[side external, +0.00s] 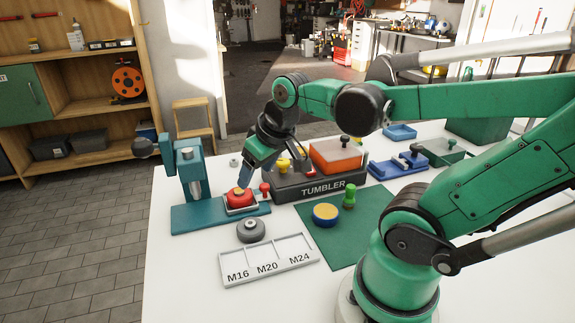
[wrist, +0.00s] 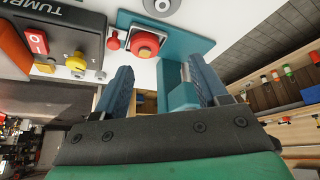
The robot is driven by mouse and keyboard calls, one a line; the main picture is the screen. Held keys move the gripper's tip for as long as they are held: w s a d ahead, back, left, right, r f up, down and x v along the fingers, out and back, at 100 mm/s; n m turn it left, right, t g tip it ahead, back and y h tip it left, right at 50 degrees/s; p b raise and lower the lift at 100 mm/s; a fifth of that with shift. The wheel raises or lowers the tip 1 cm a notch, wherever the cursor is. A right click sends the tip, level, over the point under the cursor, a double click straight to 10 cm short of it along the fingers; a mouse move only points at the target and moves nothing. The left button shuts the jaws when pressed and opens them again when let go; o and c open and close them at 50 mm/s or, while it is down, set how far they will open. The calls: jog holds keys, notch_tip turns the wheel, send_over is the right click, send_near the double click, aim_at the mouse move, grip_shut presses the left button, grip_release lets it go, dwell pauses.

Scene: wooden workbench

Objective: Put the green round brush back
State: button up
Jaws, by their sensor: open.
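A small upright green piece with a round knob (side external: 349,196), which looks like the green round brush, stands on the dark green mat (side external: 345,240). A round blue piece with a yellow top (side external: 325,213) lies beside it. My gripper (side external: 247,176) is open, well to the left of the mat, pointing down above the red part on the teal press. In the wrist view my gripper (wrist: 158,65) shows two spread blue fingers with nothing held between them. The red round knob (wrist: 145,50) lies beyond the fingertips. The green piece is not in the wrist view.
The teal press (side external: 190,190) and the dark TUMBLER machine (side external: 290,192) stand close around my gripper. A grey labelled tray (side external: 268,262) and a grey round piece (side external: 250,230) lie in front. Blue (side external: 385,168) and green (side external: 455,158) trays stand behind at right.

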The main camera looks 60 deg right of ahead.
jog(key=w+a+n+t+y, duration=0.1)
jog(key=a+n+t, duration=0.1)
jog(key=a, duration=0.5)
jog(key=shift+a, duration=0.15)
jog(key=shift+c, duration=0.2)
